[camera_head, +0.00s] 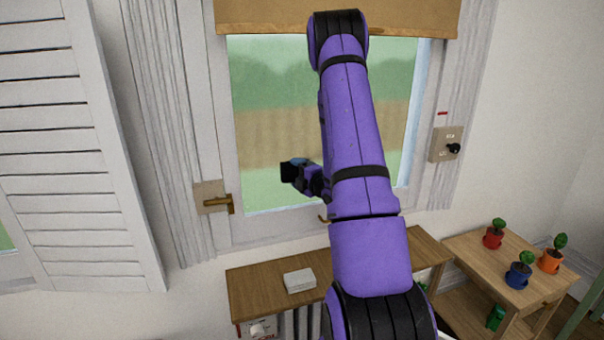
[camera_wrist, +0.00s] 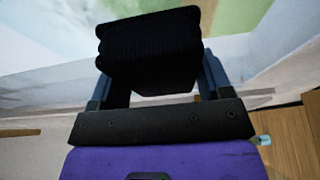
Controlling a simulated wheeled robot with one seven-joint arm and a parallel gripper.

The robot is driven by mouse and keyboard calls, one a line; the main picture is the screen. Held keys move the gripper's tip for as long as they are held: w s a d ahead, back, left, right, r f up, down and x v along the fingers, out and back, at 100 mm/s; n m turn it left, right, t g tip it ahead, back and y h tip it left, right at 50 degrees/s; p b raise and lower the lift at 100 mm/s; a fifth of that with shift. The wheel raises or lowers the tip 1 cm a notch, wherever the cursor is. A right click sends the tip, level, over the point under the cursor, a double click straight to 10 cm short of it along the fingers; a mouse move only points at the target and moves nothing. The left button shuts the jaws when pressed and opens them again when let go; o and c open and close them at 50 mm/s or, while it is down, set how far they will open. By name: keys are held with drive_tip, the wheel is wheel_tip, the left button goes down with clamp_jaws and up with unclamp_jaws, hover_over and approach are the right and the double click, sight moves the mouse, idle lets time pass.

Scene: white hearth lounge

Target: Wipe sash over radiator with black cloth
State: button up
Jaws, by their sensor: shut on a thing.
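My gripper (camera_head: 300,175) is in front of the lower middle part of the window pane (camera_head: 275,120) in the head view. It is shut on the black cloth (camera_head: 287,172), a dark folded block that also fills the space between the fingers in the wrist view (camera_wrist: 150,45). The sash has a white frame (camera_head: 225,130) around the pane. I cannot tell whether the cloth touches the glass. My purple arm hides part of the right side of the pane. The radiator (camera_head: 300,322) shows only partly, below a wooden shelf.
The wooden shelf (camera_head: 250,290) under the window carries a small white box (camera_head: 299,281). A brass handle (camera_head: 220,203) sticks out at the sash's left. A tan blind (camera_head: 270,18) covers the top. A side table (camera_head: 480,250) with potted plants stands at right.

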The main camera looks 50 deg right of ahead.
sight(293, 166)
drive_tip(key=shift+w+a+r, duration=0.1)
drive_tip(key=shift+w+a, duration=0.45)
drive_tip(key=shift+a, duration=0.25)
drive_tip(key=shift+r, duration=1.3)
drive_tip(key=shift+s+d+f, duration=0.1)
drive_tip(key=shift+s+d, duration=0.45)
drive_tip(key=shift+d, duration=0.2)
drive_tip(key=shift+s+d, duration=0.55)
drive_tip(key=shift+d, duration=0.2)
drive_tip(key=s+d, duration=0.5)
drive_tip(key=d, duration=0.4)
drive_tip(key=shift+s+d, duration=0.15)
drive_tip(key=shift+s, duration=0.1)
drive_tip(key=shift+w+a, duration=0.45)
drive_tip(key=shift+a, duration=0.35)
drive_tip(key=shift+w+a, duration=0.45)
drive_tip(key=shift+a, duration=0.35)
drive_tip(key=shift+w+a, duration=1)
drive_tip(key=shift+a, duration=0.5)
drive_tip(key=shift+w+a, duration=0.95)
drive_tip(key=shift+a, duration=0.6)
drive_tip(key=shift+w+a, duration=1)
drive_tip(key=shift+a, duration=0.5)
